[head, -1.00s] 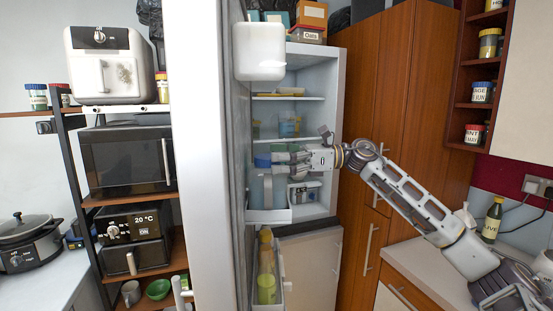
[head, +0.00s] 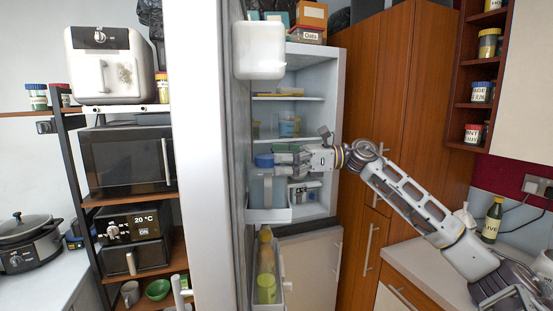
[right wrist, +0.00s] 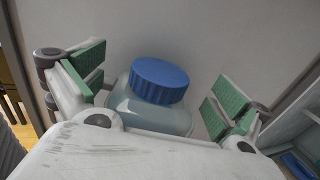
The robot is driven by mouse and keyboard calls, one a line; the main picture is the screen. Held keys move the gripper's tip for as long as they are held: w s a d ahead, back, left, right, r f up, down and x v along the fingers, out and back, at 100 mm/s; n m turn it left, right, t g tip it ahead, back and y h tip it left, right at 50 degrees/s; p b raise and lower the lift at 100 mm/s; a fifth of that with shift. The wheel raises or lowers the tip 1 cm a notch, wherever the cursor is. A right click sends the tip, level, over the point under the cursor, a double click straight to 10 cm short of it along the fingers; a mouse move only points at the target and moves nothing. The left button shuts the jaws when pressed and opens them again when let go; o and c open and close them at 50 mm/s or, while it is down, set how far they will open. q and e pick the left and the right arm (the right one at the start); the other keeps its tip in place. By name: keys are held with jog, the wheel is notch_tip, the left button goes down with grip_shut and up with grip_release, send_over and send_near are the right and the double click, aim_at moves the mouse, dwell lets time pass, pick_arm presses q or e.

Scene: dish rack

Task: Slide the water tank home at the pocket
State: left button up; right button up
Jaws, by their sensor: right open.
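The water tank (head: 262,188), a pale blue see-through container with a blue cap, stands upright in the white pocket (head: 270,215) on the inside of the open fridge door. The pocket's front wall hides its base, so I cannot tell if it is fully seated. My right gripper (head: 284,159) is open just right of the cap, level with it. In the right wrist view the blue cap (right wrist: 160,80) shows between the spread green finger pads, with a gap on either side. My left gripper is not in view.
A lower door pocket holds a yellow-green bottle (head: 266,265). A white box-shaped compartment (head: 259,50) is high on the door. Fridge shelves (head: 290,97) with a few containers lie behind my gripper. Wooden cabinets (head: 370,90) stand right of the fridge.

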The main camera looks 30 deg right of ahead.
jog(key=shift+f, duration=0.15)
jog(key=shift+d, duration=0.1)
jog(key=v, duration=1.2)
dwell(0.6)
jog(key=shift+s, duration=0.1)
dwell(0.5)
